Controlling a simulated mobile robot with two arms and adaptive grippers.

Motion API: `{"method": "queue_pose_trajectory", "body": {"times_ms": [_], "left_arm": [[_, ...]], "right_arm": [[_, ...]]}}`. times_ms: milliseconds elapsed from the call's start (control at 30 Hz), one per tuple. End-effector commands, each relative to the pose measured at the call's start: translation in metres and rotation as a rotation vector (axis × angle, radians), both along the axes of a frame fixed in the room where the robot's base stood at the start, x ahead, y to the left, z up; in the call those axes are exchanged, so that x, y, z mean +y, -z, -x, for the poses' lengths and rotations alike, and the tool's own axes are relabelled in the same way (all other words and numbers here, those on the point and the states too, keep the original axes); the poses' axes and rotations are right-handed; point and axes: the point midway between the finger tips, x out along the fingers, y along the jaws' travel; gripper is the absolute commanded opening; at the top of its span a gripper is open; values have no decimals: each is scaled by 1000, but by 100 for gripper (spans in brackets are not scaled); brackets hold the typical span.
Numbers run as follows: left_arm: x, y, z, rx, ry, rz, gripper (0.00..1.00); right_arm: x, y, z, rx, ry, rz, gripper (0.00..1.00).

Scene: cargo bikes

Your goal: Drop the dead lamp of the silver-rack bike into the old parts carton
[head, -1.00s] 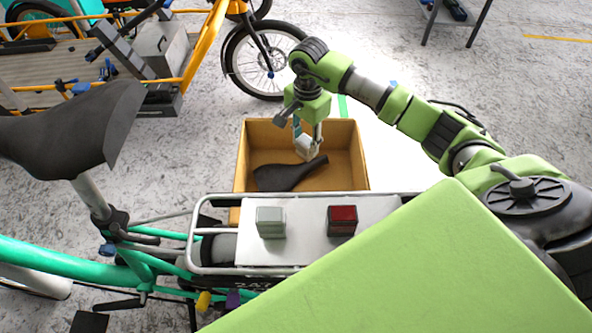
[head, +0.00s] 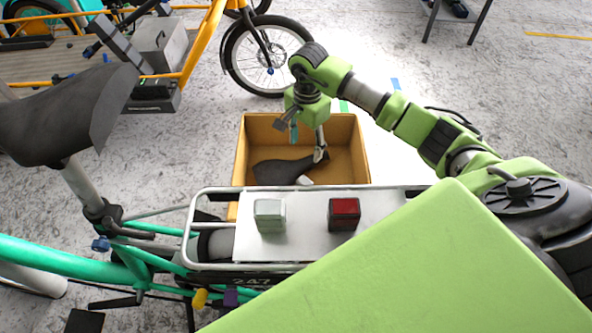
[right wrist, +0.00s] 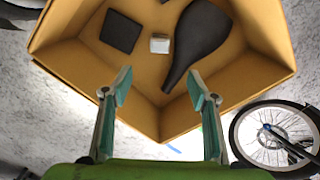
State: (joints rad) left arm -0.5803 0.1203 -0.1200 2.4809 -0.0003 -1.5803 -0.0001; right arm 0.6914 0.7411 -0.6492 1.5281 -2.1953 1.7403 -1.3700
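The old parts carton (head: 360,150) stands open on the floor behind the silver-rack bike (head: 50,254). A small pale block, the lamp (head: 304,181), lies in the carton beside a black saddle (head: 280,171). The lamp also shows on the carton's bottom in the right wrist view (right wrist: 159,43), apart from my fingers. My right gripper (head: 307,146) is above the carton, open and empty; both fingers stand apart in the right wrist view (right wrist: 160,90). My left gripper is not in view.
The silver rack (head: 300,232) carries a pale clear-topped lamp (head: 270,215) and a red lamp (head: 344,214). A flat black piece (right wrist: 121,32) also lies in the carton. An orange cargo bike (head: 205,45) stands at the back left. Floor right of the carton is clear.

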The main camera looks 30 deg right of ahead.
Motion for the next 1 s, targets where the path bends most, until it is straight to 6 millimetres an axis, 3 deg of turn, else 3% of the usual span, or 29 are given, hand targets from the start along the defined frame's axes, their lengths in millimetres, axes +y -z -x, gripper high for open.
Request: {"method": "queue_pose_trajectory", "body": {"times_ms": [267,700,1000], "left_arm": [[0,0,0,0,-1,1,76],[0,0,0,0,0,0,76],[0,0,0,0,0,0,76]], "right_arm": [[0,-7,-1,-2,0,0,54],[0,-93,-1,-3,-1,1,54],[0,-119,0,0,0,0,54]]}}
